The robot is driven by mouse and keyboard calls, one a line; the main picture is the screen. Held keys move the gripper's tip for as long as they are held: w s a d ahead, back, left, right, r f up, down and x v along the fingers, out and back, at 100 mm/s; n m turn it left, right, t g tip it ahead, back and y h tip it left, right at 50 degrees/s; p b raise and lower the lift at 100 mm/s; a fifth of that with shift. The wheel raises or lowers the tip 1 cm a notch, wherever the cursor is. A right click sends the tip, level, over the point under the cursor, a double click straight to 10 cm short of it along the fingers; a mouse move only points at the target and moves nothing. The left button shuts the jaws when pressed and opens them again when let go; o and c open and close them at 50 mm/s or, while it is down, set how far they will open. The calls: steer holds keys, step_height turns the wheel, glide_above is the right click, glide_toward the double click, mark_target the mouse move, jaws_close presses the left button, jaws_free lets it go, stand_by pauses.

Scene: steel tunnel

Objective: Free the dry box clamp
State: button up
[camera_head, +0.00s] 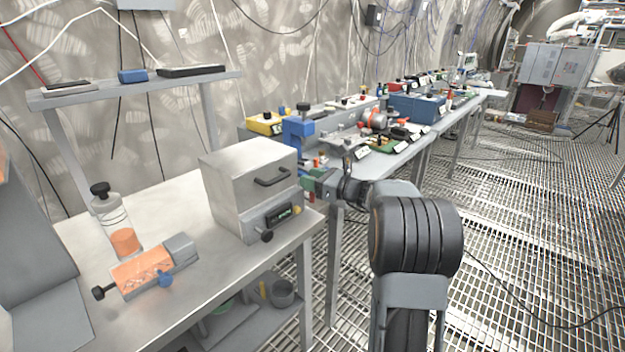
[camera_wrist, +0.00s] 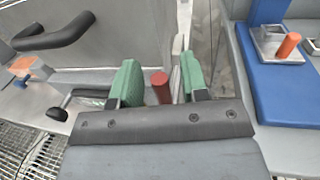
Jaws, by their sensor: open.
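The dry box (camera_head: 250,185) is a grey metal box on the near bench, with a black handle (camera_head: 272,177) on its front. Its handle also shows at the upper left of the wrist view (camera_wrist: 58,35). My gripper (camera_head: 320,183) is at the box's right side. In the wrist view its green-padded fingers (camera_wrist: 158,82) are open. A red cylindrical piece (camera_wrist: 160,86) shows between them, apart from both pads; it may be the clamp's handle. The pads and gripper body hide its lower end, and I cannot see the rest of the clamp.
A clear jar (camera_head: 115,225) and an orange-windowed device (camera_head: 145,272) stand left on the near bench. A blue plate (camera_wrist: 275,85) with an orange peg (camera_wrist: 288,45) lies right of my gripper. Grated floor (camera_head: 520,230) is open at right.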

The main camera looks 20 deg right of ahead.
jaws_close()
stand_by(0.3)
